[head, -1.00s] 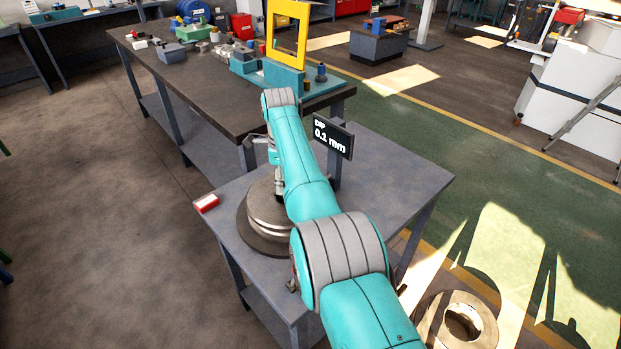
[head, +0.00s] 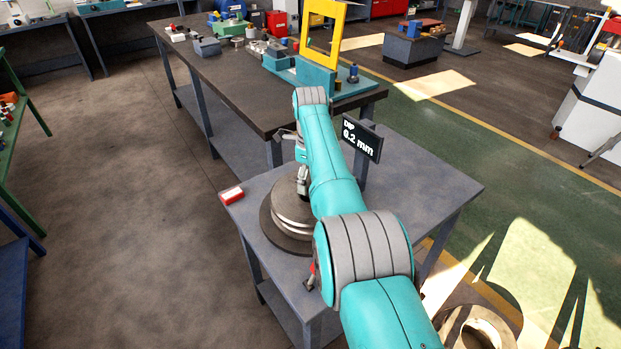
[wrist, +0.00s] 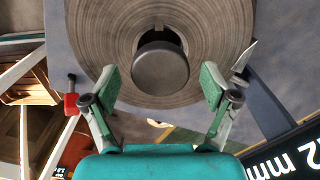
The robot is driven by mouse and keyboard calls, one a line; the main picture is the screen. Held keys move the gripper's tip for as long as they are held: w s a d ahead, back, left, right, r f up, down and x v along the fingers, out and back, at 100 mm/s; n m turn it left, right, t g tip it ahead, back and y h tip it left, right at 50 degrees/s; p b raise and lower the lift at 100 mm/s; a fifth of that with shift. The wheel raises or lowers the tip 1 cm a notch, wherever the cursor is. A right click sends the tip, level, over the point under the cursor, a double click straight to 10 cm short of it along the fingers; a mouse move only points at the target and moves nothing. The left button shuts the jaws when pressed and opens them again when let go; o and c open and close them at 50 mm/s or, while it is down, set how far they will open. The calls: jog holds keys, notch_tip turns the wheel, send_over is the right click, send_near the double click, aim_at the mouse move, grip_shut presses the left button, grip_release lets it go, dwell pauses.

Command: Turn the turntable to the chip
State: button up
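The turntable (head: 272,228) is a round, stepped grey-brown disc on the grey table. In the wrist view its ringed top (wrist: 110,35) fills the upper middle, with a dark grey round knob (wrist: 160,68) and a dark notch (wrist: 159,33) above it. My gripper (wrist: 160,82) is open, one green-padded finger on each side of the knob; contact cannot be told. In the head view my gripper (head: 303,187) is over the turntable, partly hidden by my arm. A small pale piece (wrist: 157,123) shows just below the disc; I cannot tell if it is the chip.
A display (head: 361,138) on a post reads "DIP 0.2 mm". A red-and-white box (head: 231,195) lies at the table's left edge. A red lever (head: 312,274) is at the front; a pale pointed piece (wrist: 244,56) is beside the disc. A long workbench (head: 230,80) stands behind.

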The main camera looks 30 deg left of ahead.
jog(key=shift+r, duration=0.15)
notch_tip(320, 180, up, 12)
dwell(0.6)
jog(key=shift+w, duration=0.15)
